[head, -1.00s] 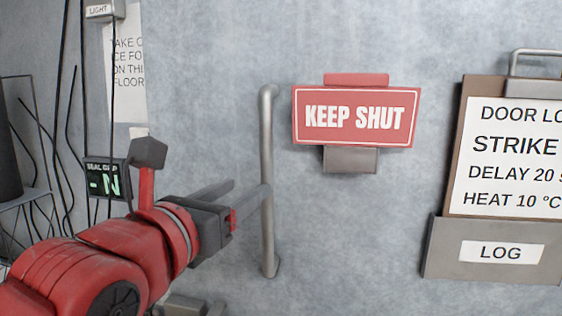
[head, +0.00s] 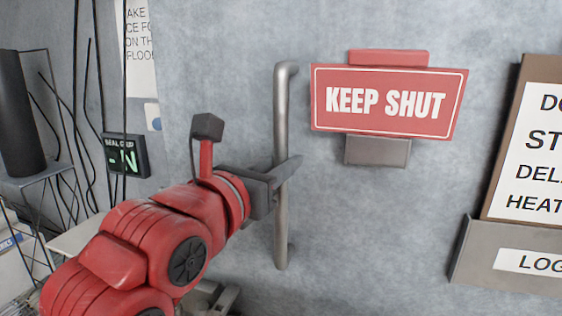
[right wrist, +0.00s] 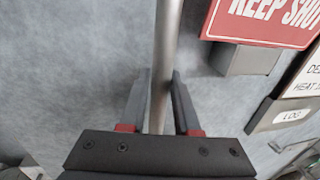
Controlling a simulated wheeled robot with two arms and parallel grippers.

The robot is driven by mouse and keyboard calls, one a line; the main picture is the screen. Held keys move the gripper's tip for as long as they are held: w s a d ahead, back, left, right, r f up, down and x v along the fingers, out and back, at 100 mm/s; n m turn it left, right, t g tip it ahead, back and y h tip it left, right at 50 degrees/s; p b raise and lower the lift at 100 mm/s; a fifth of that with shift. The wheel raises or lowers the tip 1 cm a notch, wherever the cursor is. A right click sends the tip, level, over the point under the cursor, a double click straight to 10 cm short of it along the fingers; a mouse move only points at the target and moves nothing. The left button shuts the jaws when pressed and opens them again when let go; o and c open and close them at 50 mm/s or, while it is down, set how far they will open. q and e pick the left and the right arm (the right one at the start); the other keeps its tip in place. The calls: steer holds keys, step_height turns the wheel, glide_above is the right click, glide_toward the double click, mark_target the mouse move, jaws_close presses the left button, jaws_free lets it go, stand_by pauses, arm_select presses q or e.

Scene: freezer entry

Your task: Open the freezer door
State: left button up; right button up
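The freezer door (head: 370,215) is a large grey slab with a vertical metal bar handle (head: 281,110) near its left edge. My right gripper (head: 286,170), on the red arm, is at the handle's middle, one finger crossing in front of the bar. In the right wrist view the handle (right wrist: 168,40) runs between the two fingers (right wrist: 160,100), which look closed on its sides. The door looks shut, though its left edge is partly covered by my arm. My left gripper is not in view.
A red KEEP SHUT sign (head: 388,102) is on the door right of the handle. A clipboard (head: 508,140) in a LOG holder (head: 470,258) is further right. Left of the door are hanging cables (head: 78,150), a small display (head: 126,155) and a shelf with a dark cylinder (head: 18,115).

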jaws_close()
stand_by(1.1)
